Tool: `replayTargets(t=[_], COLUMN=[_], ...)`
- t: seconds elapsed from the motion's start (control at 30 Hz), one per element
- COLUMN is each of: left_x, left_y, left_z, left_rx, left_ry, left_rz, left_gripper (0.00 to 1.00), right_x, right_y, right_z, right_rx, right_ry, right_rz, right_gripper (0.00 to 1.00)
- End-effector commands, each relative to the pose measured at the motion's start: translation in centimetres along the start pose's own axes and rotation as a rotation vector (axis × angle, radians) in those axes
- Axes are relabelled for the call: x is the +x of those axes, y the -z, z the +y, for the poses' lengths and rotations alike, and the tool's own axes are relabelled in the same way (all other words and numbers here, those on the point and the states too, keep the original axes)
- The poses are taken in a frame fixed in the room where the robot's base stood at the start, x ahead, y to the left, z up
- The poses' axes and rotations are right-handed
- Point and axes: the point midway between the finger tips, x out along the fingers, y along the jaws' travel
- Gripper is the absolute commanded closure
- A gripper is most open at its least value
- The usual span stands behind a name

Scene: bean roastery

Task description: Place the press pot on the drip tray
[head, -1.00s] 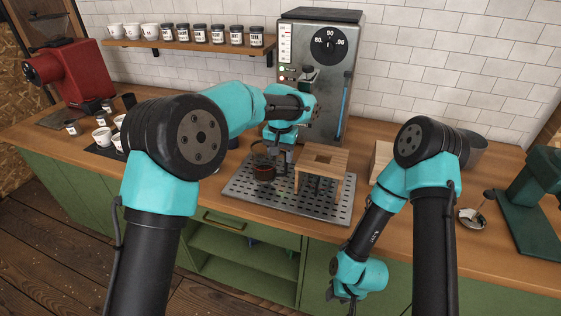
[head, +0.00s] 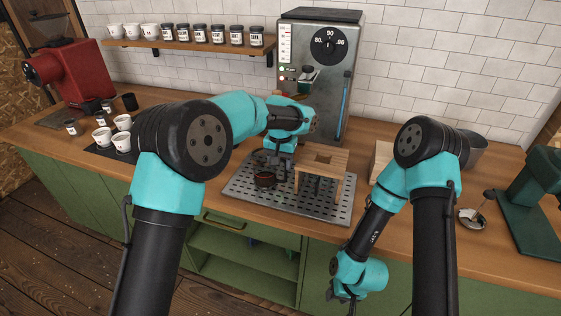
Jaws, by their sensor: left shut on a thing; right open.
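The press pot (head: 265,181), a small dark cylinder with a reddish-brown band, is upright at the left part of the drip tray (head: 236,190). The drip tray is a perforated metal plate on the counter. The pot's upper part is partly hidden by my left gripper (head: 279,168), which is shut on it from above and behind. The pot looks at or very close to the tray surface; I cannot tell whether it touches. My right gripper (head: 346,294) is open and empty, hanging low in front of the green cabinets.
A wooden stand (head: 325,160) stands on the tray just right of the pot. A grey boiler machine (head: 318,60) rises behind. White cups (head: 102,136) and a red grinder (head: 75,72) are at the left. A green machine (head: 530,210) is at the right.

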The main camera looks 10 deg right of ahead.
Motion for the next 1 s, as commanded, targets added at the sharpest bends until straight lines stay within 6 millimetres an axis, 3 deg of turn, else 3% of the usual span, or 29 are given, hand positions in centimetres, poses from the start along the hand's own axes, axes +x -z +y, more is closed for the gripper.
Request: replayTargets(t=[0.07, 0.1, 0.33, 0.73, 1.0], left_x=[0.2, 0.2, 0.2, -0.6, -4.7], left_y=[0.0, 0.0, 0.0, 0.0, 0.1], left_z=[0.0, 0.0, 0.0, 0.0, 0.0], left_rx=[0.0, 0.0, 0.0, 0.0, 0.0], left_ry=[0.0, 0.0, 0.0, 0.0, 0.0], left_rz=[0.0, 0.0, -0.001, 0.0, 0.004], left_gripper=[0.93, 0.46, 0.24, 0.24, 0.24], right_x=[0.0, 0.0, 0.0, 0.0, 0.0], right_y=[0.0, 0.0, 0.0, 0.0, 0.0], right_z=[0.0, 0.0, 0.0, 0.0, 0.0], right_rx=[0.0, 0.0, 0.0, 0.0, 0.0], right_ry=[0.0, 0.0, 0.0, 0.0, 0.0], right_rz=[0.0, 0.0, 0.0, 0.0, 0.0], right_gripper=[0.57, 0.57, 0.57, 0.57, 0.57])
